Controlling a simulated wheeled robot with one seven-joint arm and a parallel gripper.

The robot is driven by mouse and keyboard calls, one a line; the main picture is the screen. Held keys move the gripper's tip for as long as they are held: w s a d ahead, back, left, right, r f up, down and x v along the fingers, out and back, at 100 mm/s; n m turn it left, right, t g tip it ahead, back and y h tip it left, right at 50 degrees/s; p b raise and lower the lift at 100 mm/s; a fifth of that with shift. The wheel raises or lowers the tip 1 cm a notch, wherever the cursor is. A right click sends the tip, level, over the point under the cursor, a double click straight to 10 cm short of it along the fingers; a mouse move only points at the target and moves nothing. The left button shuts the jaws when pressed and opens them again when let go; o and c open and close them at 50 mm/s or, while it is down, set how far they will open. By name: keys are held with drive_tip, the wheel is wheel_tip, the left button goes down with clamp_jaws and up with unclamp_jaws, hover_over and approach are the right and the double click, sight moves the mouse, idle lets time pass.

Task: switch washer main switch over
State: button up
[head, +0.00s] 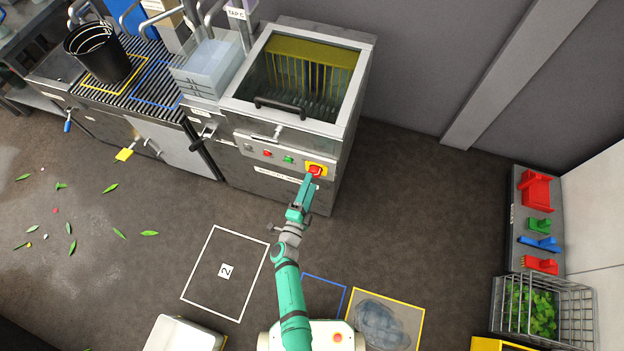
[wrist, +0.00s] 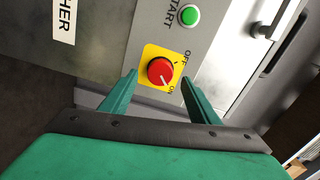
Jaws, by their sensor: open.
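The washer (head: 345,130) stands at the upper middle of the head view, with a clear-windowed lid and a front control panel. Its main switch is a red rotary knob (wrist: 161,71) on a yellow plate (wrist: 150,53) marked OFF and ON. The white mark on the knob appears to point toward ON. The switch also shows in the head view, the red knob (head: 315,170) at the panel's right end. My gripper (wrist: 158,79) is open, its green fingers on either side of the knob. Contact with the knob cannot be told.
A green START button (wrist: 189,15) sits beside the switch, and a metal handle (wrist: 268,20) lies beyond it. The lid has a dark handle (head: 280,107). A wire basket (head: 543,310) and wall rack (head: 538,220) are at the right. The floor around my arm is mostly clear.

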drive_tip(key=v, duration=0.7)
drive_tip(key=shift+s, duration=0.15)
drive_tip(key=shift+r, duration=0.1)
drive_tip(key=s+d+r+n+g+y, duration=0.1)
drive_tip(key=s+d+r+n+y, duration=0.2)
drive_tip(key=s+r+n, duration=1.6)
drive_tip(key=s+r+y, duration=0.2)
drive_tip(key=s+r, duration=0.6)
drive_tip(key=shift+d+n+g+y, duration=0.2)
drive_tip(key=shift+n+g+y, duration=0.1)
drive_tip(key=shift+g, duration=0.1)
drive_tip(key=shift+s, duration=0.1)
